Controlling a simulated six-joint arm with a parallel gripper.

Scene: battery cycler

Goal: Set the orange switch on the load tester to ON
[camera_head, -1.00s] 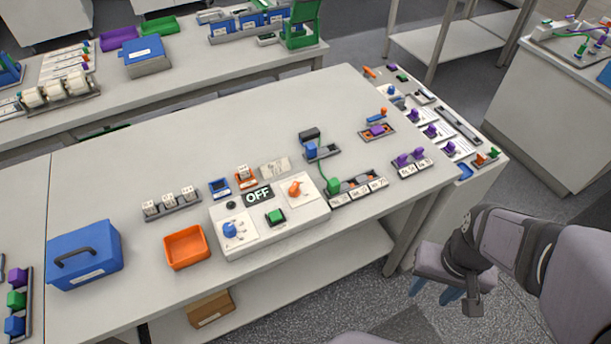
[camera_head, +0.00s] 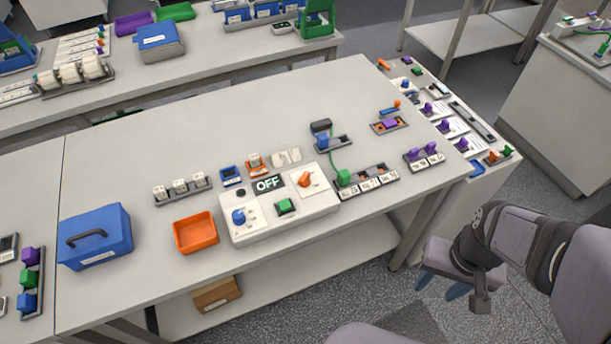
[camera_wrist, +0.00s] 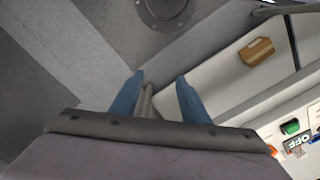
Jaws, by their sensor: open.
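The load tester (camera_head: 262,229) is a white box on the near part of the table. Its black display (camera_head: 268,184) reads OFF. The orange switch (camera_head: 305,180) is a knob on a white plate at its upper right. A blue knob (camera_head: 238,217) and a green button (camera_head: 285,207) are on the same box. My gripper (camera_head: 441,287) hangs off the table's front right side, well apart from the tester, with its blue fingers pointing down. In the wrist view the fingers (camera_wrist: 158,92) are spread and empty. Part of the tester (camera_wrist: 291,140) shows there at the right edge.
An orange tray (camera_head: 196,232) and a blue case (camera_head: 95,236) stand left of the tester. A connector strip (camera_head: 368,182) with a green plug and cable lies close on its right. A brown box (camera_head: 217,295) sits on the lower shelf.

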